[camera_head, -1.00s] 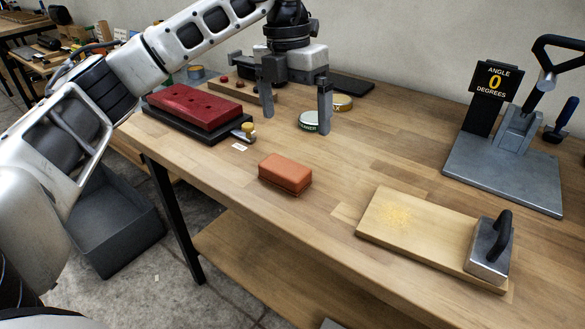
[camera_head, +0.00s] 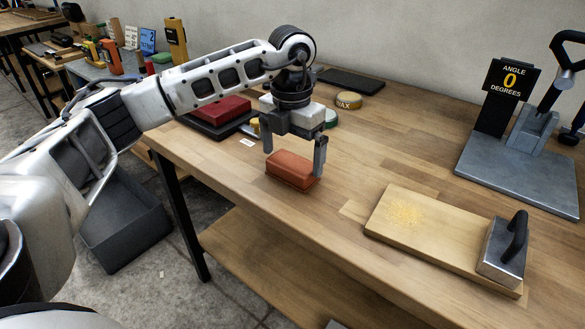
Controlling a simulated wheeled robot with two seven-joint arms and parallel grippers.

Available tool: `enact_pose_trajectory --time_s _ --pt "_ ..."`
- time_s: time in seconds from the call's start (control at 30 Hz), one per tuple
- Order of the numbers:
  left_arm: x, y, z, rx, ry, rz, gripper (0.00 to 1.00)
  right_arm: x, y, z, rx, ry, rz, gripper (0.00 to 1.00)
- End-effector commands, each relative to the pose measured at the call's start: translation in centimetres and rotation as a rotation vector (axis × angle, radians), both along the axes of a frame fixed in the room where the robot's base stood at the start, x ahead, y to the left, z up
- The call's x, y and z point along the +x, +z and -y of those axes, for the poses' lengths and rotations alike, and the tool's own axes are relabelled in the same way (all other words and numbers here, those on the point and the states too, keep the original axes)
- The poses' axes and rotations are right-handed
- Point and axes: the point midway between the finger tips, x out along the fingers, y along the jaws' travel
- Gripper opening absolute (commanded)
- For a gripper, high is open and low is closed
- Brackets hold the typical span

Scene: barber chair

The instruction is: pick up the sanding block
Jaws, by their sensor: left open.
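The sanding block appears to be the orange-brown rectangular block (camera_head: 292,172) lying flat on the wooden workbench, left of centre. My left gripper (camera_head: 293,160) points down right over this block, with its jaws open. One finger stands near the block's left end and the other at its right end. I cannot tell whether either finger touches it. The block still rests on the bench. My right gripper is not in view.
A wooden board (camera_head: 405,240) with yellow dust and a metal block with a black handle (camera_head: 503,250) lies at right. An angle stand (camera_head: 520,165) is behind it. A red block (camera_head: 222,108) and a wax tin (camera_head: 348,101) sit farther back. The bench (camera_head: 345,165) is clear right of the gripper.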

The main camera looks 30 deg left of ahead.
Motion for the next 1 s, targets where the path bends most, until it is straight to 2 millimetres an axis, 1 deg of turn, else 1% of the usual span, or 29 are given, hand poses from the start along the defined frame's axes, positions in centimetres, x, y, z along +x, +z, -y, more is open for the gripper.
enact_pose_trajectory --time_s 0.03,0.1,0.2,0.3,0.47,0.6,0.87,1.0 --pt "0.1 -0.9 0.1 0.0 0.0 -0.004 1.0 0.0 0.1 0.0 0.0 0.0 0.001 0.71" --pt "0.1 -1.9 0.1 -0.001 -0.001 -0.003 1.0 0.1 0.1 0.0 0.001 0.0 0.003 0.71" --pt "0.2 -2.8 0.1 0.0 -0.001 -0.001 1.0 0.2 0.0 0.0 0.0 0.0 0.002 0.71" --pt "0.2 -3.1 0.1 0.0 -0.001 0.0 1.0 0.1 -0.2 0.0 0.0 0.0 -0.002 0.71" --pt "0.2 -3.1 0.1 0.0 -0.001 0.0 1.0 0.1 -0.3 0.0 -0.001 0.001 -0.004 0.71" --pt "0.2 -3.0 0.1 -0.001 -0.001 0.0 0.66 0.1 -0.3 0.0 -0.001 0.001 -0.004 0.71" --pt "0.2 -2.9 0.1 -0.001 -0.001 0.001 0.66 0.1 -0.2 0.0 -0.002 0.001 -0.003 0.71" --pt "0.2 -2.5 0.1 -0.001 -0.001 0.003 0.66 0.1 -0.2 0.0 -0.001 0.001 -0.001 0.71"
